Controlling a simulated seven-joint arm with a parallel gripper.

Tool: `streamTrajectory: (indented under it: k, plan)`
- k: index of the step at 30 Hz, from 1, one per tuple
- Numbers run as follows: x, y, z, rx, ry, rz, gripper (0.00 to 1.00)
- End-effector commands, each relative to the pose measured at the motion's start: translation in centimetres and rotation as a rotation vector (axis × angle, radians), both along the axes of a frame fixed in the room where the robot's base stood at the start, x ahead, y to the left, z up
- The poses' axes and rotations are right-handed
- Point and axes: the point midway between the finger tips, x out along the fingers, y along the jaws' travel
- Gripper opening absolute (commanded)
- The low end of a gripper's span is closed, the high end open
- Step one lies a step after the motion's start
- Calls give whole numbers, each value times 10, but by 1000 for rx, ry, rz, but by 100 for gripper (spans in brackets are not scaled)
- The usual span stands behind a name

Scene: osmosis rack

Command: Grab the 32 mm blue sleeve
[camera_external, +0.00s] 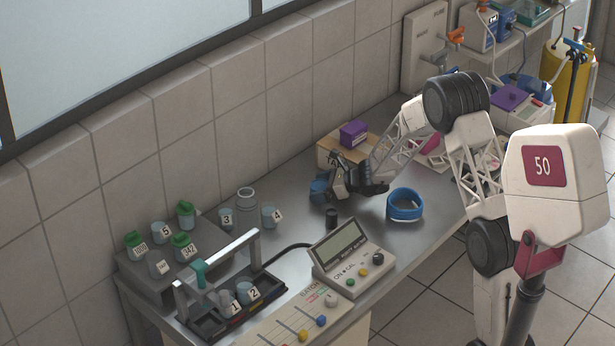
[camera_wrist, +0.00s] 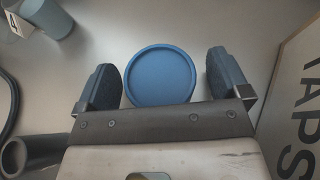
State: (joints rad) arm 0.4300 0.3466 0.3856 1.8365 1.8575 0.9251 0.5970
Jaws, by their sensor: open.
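My gripper (camera_external: 335,188) is low over the bench beside the cardboard box. In the wrist view its two dark fingers (camera_wrist: 164,70) are open, one to each side of a round blue piece (camera_wrist: 160,76). The piece has a raised rim and a flat-looking blue face, with a visible gap to each finger. In the external view a blue piece (camera_external: 318,190) shows at the gripper, partly hidden by it. A larger blue ring (camera_external: 405,211) stands on the bench to the right. I cannot read any size, so I cannot tell which is 32 mm.
The cardboard box (camera_external: 331,157), with a purple block on top, stands close to the gripper; its lettered side (camera_wrist: 300,100) is at the right in the wrist view. A dark cylinder (camera_external: 331,218) and cup 4 (camera_external: 268,217) stand nearby. A display unit (camera_external: 350,262) is in front.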

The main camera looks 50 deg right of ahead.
Motion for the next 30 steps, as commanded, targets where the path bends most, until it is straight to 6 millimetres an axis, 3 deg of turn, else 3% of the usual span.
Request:
streamTrajectory:
  k: [11, 22, 30]
  plan:
    - [0, 0, 0, 0, 0, 0, 94]
    - [0, 0, 0, 0, 0, 0, 41]
    - [0, 0, 1, 0, 0, 0, 40]
